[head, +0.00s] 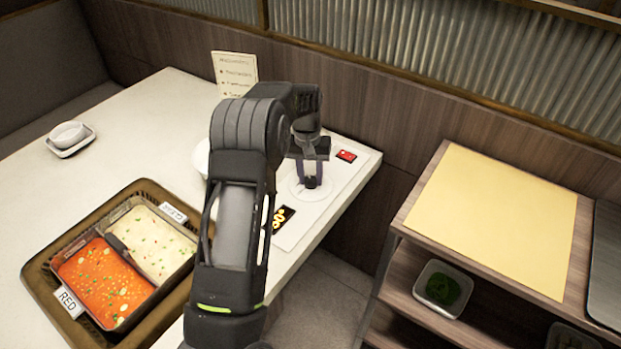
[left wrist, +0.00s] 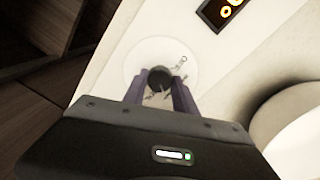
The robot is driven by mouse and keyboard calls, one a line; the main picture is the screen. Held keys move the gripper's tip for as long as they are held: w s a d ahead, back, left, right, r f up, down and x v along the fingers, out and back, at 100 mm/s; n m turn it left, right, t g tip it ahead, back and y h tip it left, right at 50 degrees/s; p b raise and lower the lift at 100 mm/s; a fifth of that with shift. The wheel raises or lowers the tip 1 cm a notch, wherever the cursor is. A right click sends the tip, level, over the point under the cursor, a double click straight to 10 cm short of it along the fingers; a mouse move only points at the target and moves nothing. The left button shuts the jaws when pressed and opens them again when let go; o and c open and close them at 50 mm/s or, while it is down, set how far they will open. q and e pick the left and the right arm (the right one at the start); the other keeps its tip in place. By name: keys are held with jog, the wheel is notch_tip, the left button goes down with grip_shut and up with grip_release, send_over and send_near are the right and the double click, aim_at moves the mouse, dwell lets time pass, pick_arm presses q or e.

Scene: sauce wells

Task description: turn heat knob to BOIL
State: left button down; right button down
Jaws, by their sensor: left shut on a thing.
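The heat knob is a small dark round knob (left wrist: 159,78) on a pale round dial plate (left wrist: 133,68), seen in the left wrist view. Small marks on the dial are too blurred to read. My left gripper (left wrist: 168,92) is shut on the knob, one finger at each side. In the head view my left gripper (head: 309,180) points down onto the dial (head: 294,188), near the right end of the white table, and mostly hides the knob. Which mark the knob points to cannot be told. My right gripper is not in view.
A red button (head: 346,156) and a dark display (head: 282,219) lie near the dial. A two-part pot with red and white broth sits in a brown tray (head: 35,276). A menu card (head: 234,73) stands behind. A wooden shelf unit (head: 415,239) stands right, beyond a gap.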

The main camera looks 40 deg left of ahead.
aim_at(310, 178)
pick_arm(q)
jog(key=m, duration=0.4)
jog(key=shift+m+b, duration=0.3)
jog(key=m, duration=0.4)
dwell(0.4)
jog(key=c, duration=1)
grip_release()
jog(key=shift+w+r, duration=0.1)
jog(key=r, duration=0.7)
jog(key=shift+a+r, duration=0.2)
jog(key=shift+r, duration=0.05)
